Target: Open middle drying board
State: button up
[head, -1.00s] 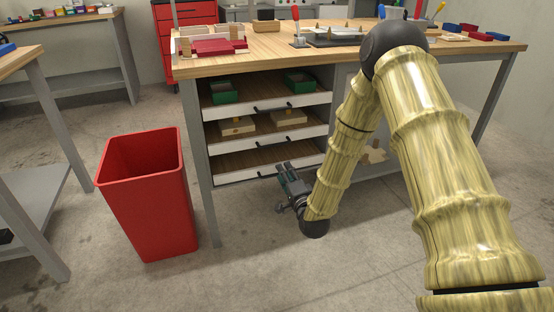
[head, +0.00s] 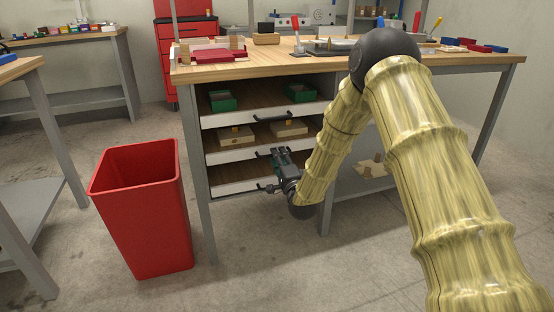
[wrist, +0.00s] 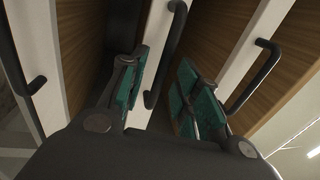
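Three drying boards with white fronts and dark bar handles are stacked under the workbench. The middle drying board (head: 230,155) carries pale wooden blocks, and my gripper hides part of its front. My gripper (head: 281,154) is at that front, with green-padded fingers apart. In the wrist view, the fingers of my gripper (wrist: 163,72) stand on either side of the middle handle (wrist: 173,45). I cannot tell whether either finger touches it. The top board (head: 225,119) holds green trays. The bottom board (head: 230,187) shows bare wood.
A red bin (head: 150,215) stands on the floor left of the boards. The workbench top (head: 215,72) overhangs them, with a grey leg (head: 200,205) at the left. Another bench stands at the far left. The floor in front is clear.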

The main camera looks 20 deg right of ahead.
jog(key=shift+w+r, duration=0.2)
jog(key=shift+w, duration=0.75)
grip_shut()
